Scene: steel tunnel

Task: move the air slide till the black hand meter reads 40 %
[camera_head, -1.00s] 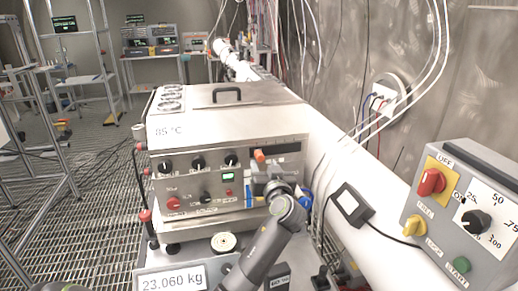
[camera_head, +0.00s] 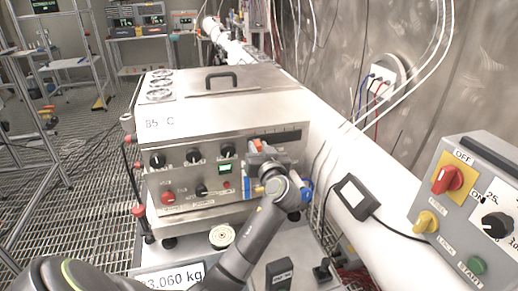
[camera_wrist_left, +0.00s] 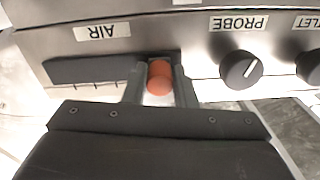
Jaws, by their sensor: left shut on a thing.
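The air slide's orange knob (camera_head: 258,146) sits near the left end of its dark slot on the steel box's front panel (camera_head: 200,188). My left gripper (camera_head: 262,160) is at the knob. In the left wrist view, which shows the panel upside down, the two fingers are on either side of the orange knob (camera_wrist_left: 159,78), near the right end of the slot (camera_wrist_left: 95,71) by the AIR label. My right gripper is not seen.
The panel has several black knobs and a red one. A black framed device (camera_head: 354,196) with a pale face rests on the white pipe. A grey control box (camera_head: 470,200) stands at the right. A weight display reads 3.060 kg, partly covered by my left arm.

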